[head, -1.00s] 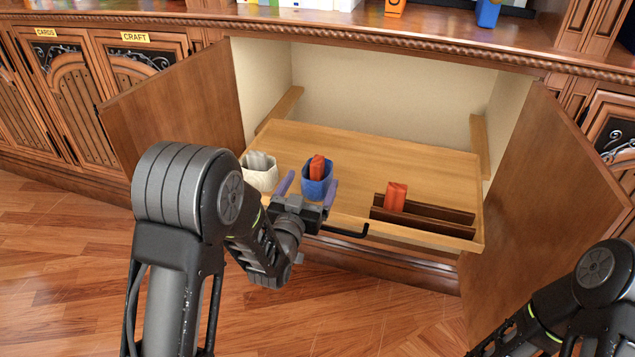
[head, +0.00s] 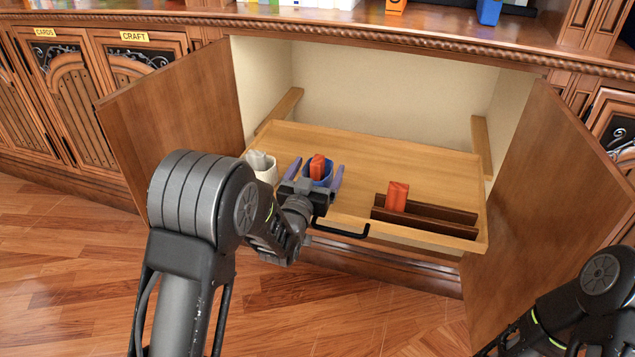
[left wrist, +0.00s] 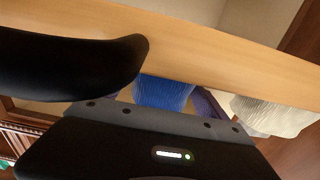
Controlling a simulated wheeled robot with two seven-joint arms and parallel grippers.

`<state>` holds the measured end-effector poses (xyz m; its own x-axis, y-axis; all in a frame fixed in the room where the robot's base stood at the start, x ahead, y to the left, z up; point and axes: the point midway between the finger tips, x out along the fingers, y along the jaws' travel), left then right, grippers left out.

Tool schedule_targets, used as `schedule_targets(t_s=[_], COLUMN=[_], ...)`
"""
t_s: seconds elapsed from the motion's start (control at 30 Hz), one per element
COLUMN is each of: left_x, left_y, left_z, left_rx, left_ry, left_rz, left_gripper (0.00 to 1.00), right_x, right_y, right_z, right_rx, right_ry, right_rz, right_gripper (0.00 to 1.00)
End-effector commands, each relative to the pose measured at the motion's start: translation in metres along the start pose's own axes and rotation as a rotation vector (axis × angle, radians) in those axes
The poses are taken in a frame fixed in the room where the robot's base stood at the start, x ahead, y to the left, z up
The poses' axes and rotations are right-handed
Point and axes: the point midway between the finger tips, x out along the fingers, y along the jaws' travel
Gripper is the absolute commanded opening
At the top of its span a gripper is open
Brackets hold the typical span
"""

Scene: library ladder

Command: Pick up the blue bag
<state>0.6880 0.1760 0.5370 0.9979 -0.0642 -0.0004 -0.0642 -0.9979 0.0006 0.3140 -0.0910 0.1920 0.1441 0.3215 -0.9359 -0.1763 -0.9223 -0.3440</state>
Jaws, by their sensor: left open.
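The blue bag (head: 327,180) stands on the pulled-out wooden shelf with a red block (head: 318,166) in its open top. It also shows in the left wrist view (left wrist: 163,92), partly hidden by my gripper body. My left gripper (head: 315,172) is open, with one purple finger on each side of the bag. I cannot tell whether the fingers touch it. My right arm shows at the lower right of the head view, but its gripper is out of the picture.
A white bag (head: 265,172) stands close left of the blue one; it also shows in the left wrist view (left wrist: 270,115). A dark rack (head: 440,214) with a red block (head: 396,196) is to the right. The shelf (head: 400,155) has a black front handle (head: 340,232). Open doors (head: 175,115) flank it.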

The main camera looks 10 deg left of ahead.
Motion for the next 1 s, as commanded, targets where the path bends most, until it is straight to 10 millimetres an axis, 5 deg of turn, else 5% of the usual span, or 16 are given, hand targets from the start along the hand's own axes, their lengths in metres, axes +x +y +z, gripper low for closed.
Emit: schedule_targets(t_s=[0.37, 1.0], left_x=[-0.0002, -0.0003], left_y=[-0.0001, 0.0], left_z=[-0.0001, 0.0], left_rx=[0.0, 0.0], left_ry=[0.0, 0.0], left_rz=[0.0, 0.0], left_gripper=[0.86, 0.33], right_x=[0.0, 0.0001], right_y=[0.0, 0.0001], right_z=[0.0003, 0.0004], right_rx=[0.0, 0.0], right_ry=[-0.001, -0.001], right_rz=[0.0, 0.0], right_gripper=[0.36, 0.36])
